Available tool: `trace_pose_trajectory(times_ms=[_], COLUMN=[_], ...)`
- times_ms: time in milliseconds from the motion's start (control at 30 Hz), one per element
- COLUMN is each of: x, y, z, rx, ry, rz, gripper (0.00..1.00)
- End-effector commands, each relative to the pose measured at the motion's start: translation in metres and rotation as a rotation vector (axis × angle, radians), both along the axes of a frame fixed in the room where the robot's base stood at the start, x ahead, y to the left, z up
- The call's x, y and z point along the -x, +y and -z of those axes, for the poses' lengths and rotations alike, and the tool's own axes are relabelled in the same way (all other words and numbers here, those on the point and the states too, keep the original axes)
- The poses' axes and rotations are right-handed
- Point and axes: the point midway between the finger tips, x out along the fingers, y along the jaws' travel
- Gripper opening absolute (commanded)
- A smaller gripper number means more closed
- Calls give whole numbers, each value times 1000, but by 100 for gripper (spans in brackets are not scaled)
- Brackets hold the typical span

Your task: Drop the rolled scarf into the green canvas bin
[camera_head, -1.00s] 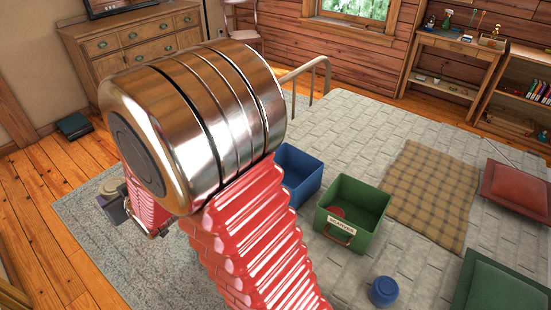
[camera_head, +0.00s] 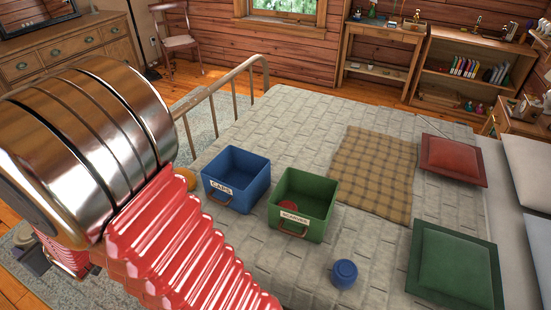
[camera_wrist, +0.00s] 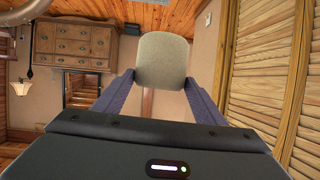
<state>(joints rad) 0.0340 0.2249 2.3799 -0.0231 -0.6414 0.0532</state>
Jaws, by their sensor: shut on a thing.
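The green canvas bin (camera_head: 322,222), labelled like "SCARVES", stands open on the bed with a red roll (camera_head: 287,206) inside. In the wrist view, my gripper (camera_wrist: 160,79) is shut on a pale beige, rounded thing (camera_wrist: 162,58), seemingly the rolled scarf, with one finger on each side. In the head view, my gripper is small at the lower left, partly hidden behind my red arm, over the floor and rug side, well left of the bin and apart from it. I cannot make out the scarf clearly there.
A blue bin (camera_head: 237,190) labelled "CAPS" stands just left of the green bin. A metal bed rail (camera_head: 224,86) rises behind. A plaid blanket (camera_head: 374,170) and cushions lie to the right.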

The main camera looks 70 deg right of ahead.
Motion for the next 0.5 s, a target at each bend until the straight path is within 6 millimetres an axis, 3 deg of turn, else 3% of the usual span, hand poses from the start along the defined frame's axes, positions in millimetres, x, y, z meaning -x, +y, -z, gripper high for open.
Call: trace_pose_trajectory(times_ms=[167,500], x=[-2,12], y=[-45,-175], z=[3,14], rx=[1,6], ry=[1,5], rz=[95,370], gripper=[40,40])
